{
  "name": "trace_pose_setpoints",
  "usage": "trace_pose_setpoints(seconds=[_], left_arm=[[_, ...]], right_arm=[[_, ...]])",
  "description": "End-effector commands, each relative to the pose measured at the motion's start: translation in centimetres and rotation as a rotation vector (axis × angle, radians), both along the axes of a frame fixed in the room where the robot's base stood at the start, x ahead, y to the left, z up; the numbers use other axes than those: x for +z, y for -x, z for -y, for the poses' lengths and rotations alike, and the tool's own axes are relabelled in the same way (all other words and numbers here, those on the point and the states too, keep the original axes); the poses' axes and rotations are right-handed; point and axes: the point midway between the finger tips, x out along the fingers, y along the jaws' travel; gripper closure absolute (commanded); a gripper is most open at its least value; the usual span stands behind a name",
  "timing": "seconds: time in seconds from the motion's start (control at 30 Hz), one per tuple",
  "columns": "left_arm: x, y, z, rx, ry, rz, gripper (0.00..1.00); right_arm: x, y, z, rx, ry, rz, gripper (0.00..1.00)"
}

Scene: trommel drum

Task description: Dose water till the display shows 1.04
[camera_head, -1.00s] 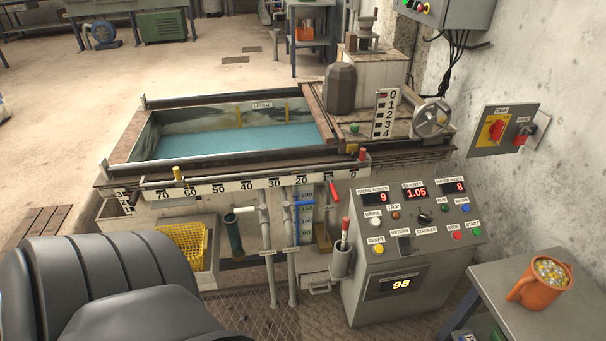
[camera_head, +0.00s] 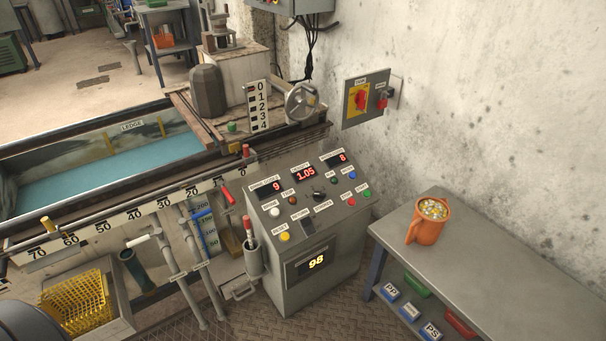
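The control console (camera_head: 310,225) stands near the middle of the view. Its density display (camera_head: 305,173) reads 1.05. The display to its left, labelled for brine doses (camera_head: 268,188), reads 9, and the water doses display (camera_head: 335,159) reads 8. The blue water button (camera_head: 351,175) sits on the right of the panel, and the white brine button (camera_head: 274,212) on the left. A lower display (camera_head: 315,262) reads 98. The tank (camera_head: 90,175) holds blue-green liquid at the left. Neither gripper is in view.
A grey table (camera_head: 490,270) at the right bears an orange mug (camera_head: 430,221) filled with small pieces. Labelled bins stand below it. A yellow basket (camera_head: 76,300) sits at the lower left. A wall panel with red switches (camera_head: 366,98) hangs behind the console.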

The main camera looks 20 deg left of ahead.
Motion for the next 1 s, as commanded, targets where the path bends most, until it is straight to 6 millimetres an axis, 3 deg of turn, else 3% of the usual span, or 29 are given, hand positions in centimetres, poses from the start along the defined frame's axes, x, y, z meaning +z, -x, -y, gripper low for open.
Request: trace_pose_setpoints(seconds=[0.4,0.43,0.63,1.0], left_arm=[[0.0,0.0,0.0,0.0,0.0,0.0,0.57],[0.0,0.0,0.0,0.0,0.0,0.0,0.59],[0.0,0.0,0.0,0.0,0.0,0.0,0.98],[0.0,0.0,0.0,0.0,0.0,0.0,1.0]], right_arm=[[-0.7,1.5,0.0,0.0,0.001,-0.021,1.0],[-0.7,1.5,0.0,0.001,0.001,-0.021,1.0],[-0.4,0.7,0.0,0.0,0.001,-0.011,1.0],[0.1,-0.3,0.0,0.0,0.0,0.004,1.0]])
